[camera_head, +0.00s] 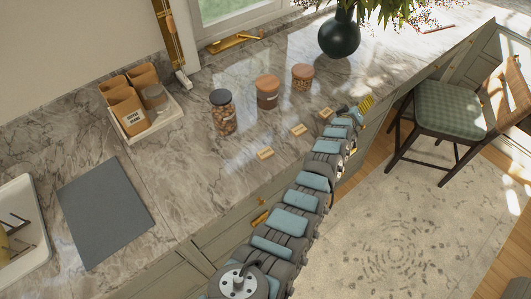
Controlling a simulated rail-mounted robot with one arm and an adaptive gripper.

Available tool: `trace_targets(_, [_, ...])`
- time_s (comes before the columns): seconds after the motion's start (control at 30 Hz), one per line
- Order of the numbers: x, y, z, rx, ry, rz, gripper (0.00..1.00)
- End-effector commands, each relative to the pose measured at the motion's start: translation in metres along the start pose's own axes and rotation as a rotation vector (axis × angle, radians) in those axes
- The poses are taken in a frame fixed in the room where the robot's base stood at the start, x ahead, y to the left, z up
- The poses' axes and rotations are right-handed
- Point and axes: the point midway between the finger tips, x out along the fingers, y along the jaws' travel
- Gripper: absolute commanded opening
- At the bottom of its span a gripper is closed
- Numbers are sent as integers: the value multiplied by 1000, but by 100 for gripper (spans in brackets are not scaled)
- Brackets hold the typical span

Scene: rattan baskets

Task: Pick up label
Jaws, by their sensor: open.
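Three small tan labels lie flat on the marble counter (190,160), one in front of each jar. The left label (265,153) is near the counter's front edge. The middle label (299,129) lies further right, and the right label (327,113) is closest to my arm. My gripper (367,102), with yellow fingers, is at the far end of my arm, just right of the right label and near the counter's front edge. It is open, and no label shows in it. The fingers are small here, and their height above the counter is hard to tell.
Three lidded jars stand behind the labels: black-lidded (223,112), brown-lidded (268,93) and a smaller one (303,78). A dark vase (339,36) with flowers stands behind my gripper. A white tray (166,122) with bags and a grey mat (105,211) are left.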

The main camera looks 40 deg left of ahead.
Motion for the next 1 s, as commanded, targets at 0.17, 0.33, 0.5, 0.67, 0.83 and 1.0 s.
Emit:
trace_targets(0.17, [6,-4,-18,-34,-132,-83,94])
trace_targets(0.33, [-2,-15,-30,-61,-260,-182,94])
trace_targets(0.5, [-22,-32,-46,-83,-376,-301,94])
trace_targets(0.67, [-51,-52,-64,-100,-473,-429,94])
trace_targets(0.83, [-94,-77,-86,-121,-565,-588,94])
trace_targets(1.0, [-150,-106,-111,-151,-642,-772,94])
